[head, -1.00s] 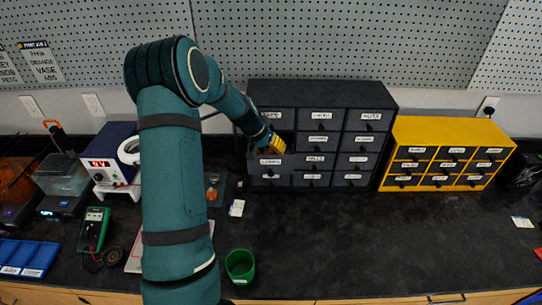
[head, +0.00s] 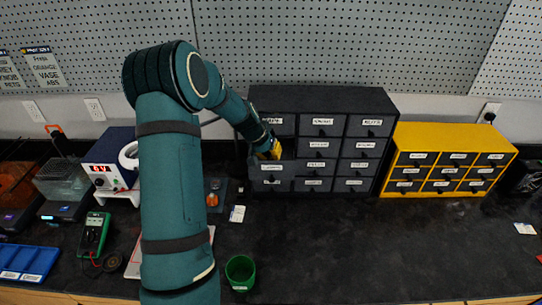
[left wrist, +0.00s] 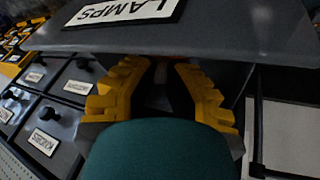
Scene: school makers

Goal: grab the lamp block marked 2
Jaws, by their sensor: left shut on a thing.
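The lamps drawer (head: 270,168) is pulled out of the left column of the dark cabinet; its label fills the top of the left wrist view (left wrist: 125,12). My left gripper (head: 271,152) has yellow fingers and reaches down just behind that drawer's front. In the left wrist view its fingers (left wrist: 163,82) stand a little apart, closed on a dark thing between them. A small reddish patch shows near the fingertips. The drawer front and the fingers hide most of the held thing, and no number can be read. My right gripper is not in view.
A yellow drawer unit (head: 448,160) stands to the right of the dark cabinet (head: 325,98). A green cup (head: 240,270) stands near the bench front. A blue tray (head: 28,262), a green meter (head: 94,232) and a power supply (head: 110,160) are at left. The bench at right front is mostly clear.

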